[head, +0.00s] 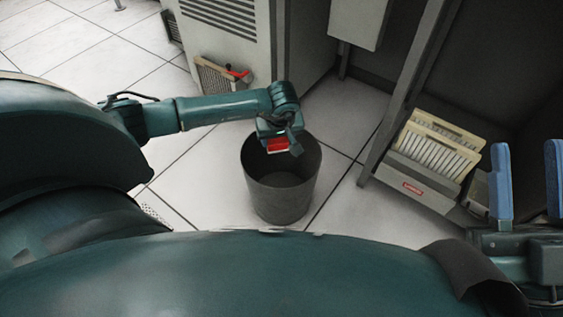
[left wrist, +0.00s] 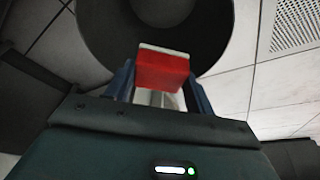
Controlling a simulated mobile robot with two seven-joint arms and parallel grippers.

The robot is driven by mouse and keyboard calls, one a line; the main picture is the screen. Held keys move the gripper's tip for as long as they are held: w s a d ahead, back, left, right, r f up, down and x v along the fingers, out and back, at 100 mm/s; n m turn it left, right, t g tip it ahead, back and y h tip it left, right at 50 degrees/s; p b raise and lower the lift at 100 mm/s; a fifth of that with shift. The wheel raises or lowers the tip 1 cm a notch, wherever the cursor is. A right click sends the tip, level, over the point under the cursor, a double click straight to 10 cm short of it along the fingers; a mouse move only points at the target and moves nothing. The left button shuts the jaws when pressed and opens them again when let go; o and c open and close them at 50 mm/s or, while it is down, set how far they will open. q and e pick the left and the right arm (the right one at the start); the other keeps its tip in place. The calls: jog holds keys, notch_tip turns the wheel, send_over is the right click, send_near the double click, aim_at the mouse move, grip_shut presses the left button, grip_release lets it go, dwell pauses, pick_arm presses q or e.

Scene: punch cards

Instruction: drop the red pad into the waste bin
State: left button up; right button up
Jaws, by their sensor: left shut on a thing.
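The red pad (head: 278,145) is a small red block with a pale edge. It also shows in the left wrist view (left wrist: 163,71), between the two fingers. My left gripper (head: 281,143) is shut on it and holds it over the waste bin. The waste bin (head: 280,195) is a dark grey round bin on the floor, and its open mouth lies below the pad. In the left wrist view the dark bin (left wrist: 101,40) shows behind the pad. My right gripper (head: 528,185) is at the right edge, with its two blue fingers apart and nothing seen between them.
A rack of cards (head: 432,150) stands on a low shelf at the right. A grey cabinet (head: 285,45) stands behind the bin, with a box and a red item (head: 238,73) beside it. Pale floor tiles (head: 345,125) lie clear around the bin.

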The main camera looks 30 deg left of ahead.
pick_arm(q)
jog(key=shift+f, duration=0.4)
pick_arm(e)
jog(key=shift+s+r+n+y, duration=0.1)
jog(key=shift+r+n+y, duration=0.4)
jog(key=shift+n, duration=0.1)
pick_arm(q)
jog(key=o, duration=0.9)
jog(key=shift+o, duration=0.2)
jog(key=shift+r, duration=0.4)
jog(key=p+v, duration=0.5)
jog(key=v, duration=0.7)
jog(key=shift+s+p, duration=0.15)
jog(key=shift+p, duration=0.15)
pick_arm(e)
notch_tip(320, 180, down, 7)
jog(key=m+g+h, duration=0.2)
jog(key=m+h, duration=0.3)
jog(key=shift+s+a+r+m+h, duration=0.15)
jog(key=shift+s+a+m+h, duration=0.15)
jog(key=shift+s+m, duration=0.1)
pick_arm(q)
jog(key=shift+d+r, duration=0.1)
jog(key=shift+r, duration=0.1)
pick_arm(e)
jog(key=shift+r, duration=0.1)
